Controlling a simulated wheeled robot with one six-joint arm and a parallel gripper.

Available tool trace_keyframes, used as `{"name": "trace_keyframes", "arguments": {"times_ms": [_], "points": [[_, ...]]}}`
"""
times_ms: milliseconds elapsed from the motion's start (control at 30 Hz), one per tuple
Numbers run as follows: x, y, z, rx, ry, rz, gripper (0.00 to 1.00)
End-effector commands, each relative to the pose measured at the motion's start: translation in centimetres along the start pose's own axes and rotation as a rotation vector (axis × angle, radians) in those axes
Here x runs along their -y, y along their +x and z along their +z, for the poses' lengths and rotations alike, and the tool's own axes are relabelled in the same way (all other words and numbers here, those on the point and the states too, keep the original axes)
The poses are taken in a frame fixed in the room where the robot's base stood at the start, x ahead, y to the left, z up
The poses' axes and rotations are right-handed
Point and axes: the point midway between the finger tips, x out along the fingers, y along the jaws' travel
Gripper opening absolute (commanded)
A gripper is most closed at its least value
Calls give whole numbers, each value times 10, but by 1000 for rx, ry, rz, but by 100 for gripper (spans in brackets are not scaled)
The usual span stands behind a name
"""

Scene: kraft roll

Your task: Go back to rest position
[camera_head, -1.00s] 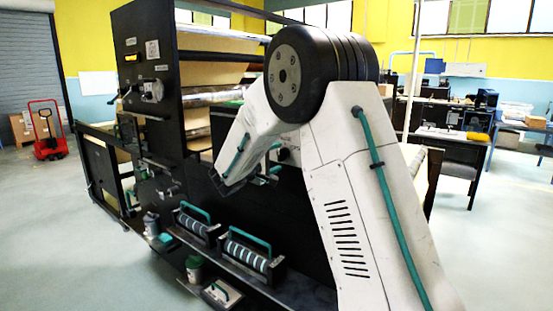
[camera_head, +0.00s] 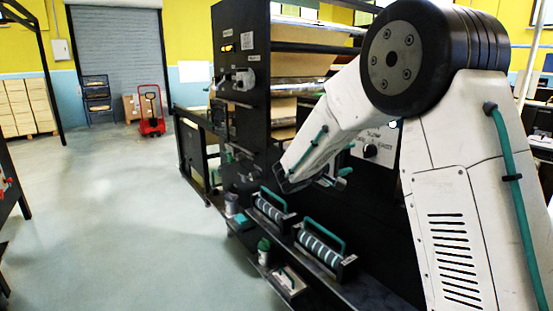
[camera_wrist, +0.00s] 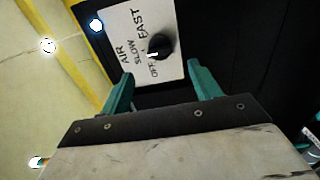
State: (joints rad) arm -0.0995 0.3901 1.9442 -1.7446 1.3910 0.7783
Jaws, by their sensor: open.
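My gripper (camera_wrist: 158,92) is open, with its two teal fingers apart and nothing between them in the wrist view. Beyond the fingers is a white panel (camera_wrist: 122,38) marked AIR, OFF, SLOW and FAST, with a black knob (camera_wrist: 161,45). A gap between fingers and knob cannot be judged. In the head view my white arm is folded in front of the black machine (camera_head: 240,115), and the knob panel (camera_head: 375,146) shows just right of the forearm.
A ledge (camera_head: 372,292) on the machine holds two striped rollers with teal handles (camera_head: 268,208) (camera_head: 320,243), plus small containers. A red pallet jack (camera_head: 151,112) stands at the back by a shutter door. The floor on the left is mostly clear.

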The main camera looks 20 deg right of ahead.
Motion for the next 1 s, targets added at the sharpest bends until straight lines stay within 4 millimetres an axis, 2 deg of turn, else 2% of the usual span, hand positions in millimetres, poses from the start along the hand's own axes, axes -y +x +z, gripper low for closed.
{"name": "trace_keyframes", "arguments": {"times_ms": [133,233,300,433,567,700,800,1000], "points": [[4,0,2,9,-54,-19,63],[31,-3,23,70,-137,-117,63],[46,-11,49,129,-186,-213,63],[58,-34,109,239,-229,-427,63],[62,-70,170,321,-221,-661,63],[64,-118,226,366,-164,-913,63],[64,-154,259,371,-102,-1081,63],[60,-222,306,325,63,-1362,63]]}}
